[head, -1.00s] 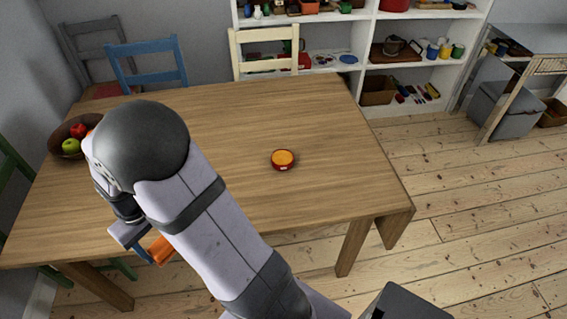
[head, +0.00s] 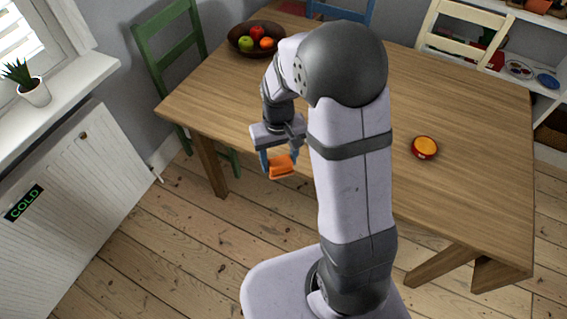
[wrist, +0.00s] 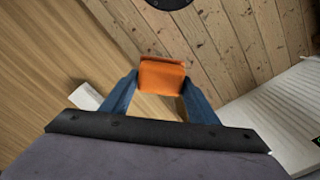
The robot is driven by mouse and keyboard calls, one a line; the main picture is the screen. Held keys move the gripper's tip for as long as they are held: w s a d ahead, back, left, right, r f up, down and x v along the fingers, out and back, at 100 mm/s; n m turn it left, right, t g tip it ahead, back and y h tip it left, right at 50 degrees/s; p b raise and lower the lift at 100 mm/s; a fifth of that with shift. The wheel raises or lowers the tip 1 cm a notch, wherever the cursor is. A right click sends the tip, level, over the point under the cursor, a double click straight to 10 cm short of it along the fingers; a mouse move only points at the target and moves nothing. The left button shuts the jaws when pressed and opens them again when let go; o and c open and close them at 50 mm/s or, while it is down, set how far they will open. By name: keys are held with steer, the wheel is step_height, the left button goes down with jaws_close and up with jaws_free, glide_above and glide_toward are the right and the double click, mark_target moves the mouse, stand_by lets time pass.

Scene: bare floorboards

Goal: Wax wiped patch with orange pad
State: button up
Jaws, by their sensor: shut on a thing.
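My gripper (head: 279,160) is shut on the orange pad (head: 281,167), held between its blue fingers. The pad also shows in the wrist view (wrist: 162,76), level across the fingertips. In the head view it appears by the table's front edge, left of my arm; its height above the surface is hard to tell. A round red tin (head: 425,148) with orange contents sits open on the wooden table (head: 465,125), right of my arm. I cannot make out a wiped patch; my arm hides part of the tabletop.
A fruit bowl (head: 256,40) stands at the table's far left corner. Green (head: 170,55) and cream (head: 462,35) chairs stand around the table. A white boarded front (head: 65,205) with a COLD label is at left, below a potted plant (head: 32,88). Floorboards between are clear.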

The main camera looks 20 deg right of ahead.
steer(key=shift+d, duration=0.1)
steer(key=w+d+r+n+p, duration=0.2)
steer(key=w+d, duration=0.3)
steer(key=d, duration=0.4)
steer(key=r+n+p, duration=0.1)
steer(key=n+p, duration=0.4)
steer(key=n, duration=0.2)
glide_above(423, 145)
steer(key=shift+w, duration=0.1)
steer(key=shift+f, duration=0.15)
steer(key=shift+f+b, duration=1.75)
steer(key=shift+f, duration=1.1)
steer(key=shift+f+b, duration=0.35)
steer(key=shift+f, duration=0.25)
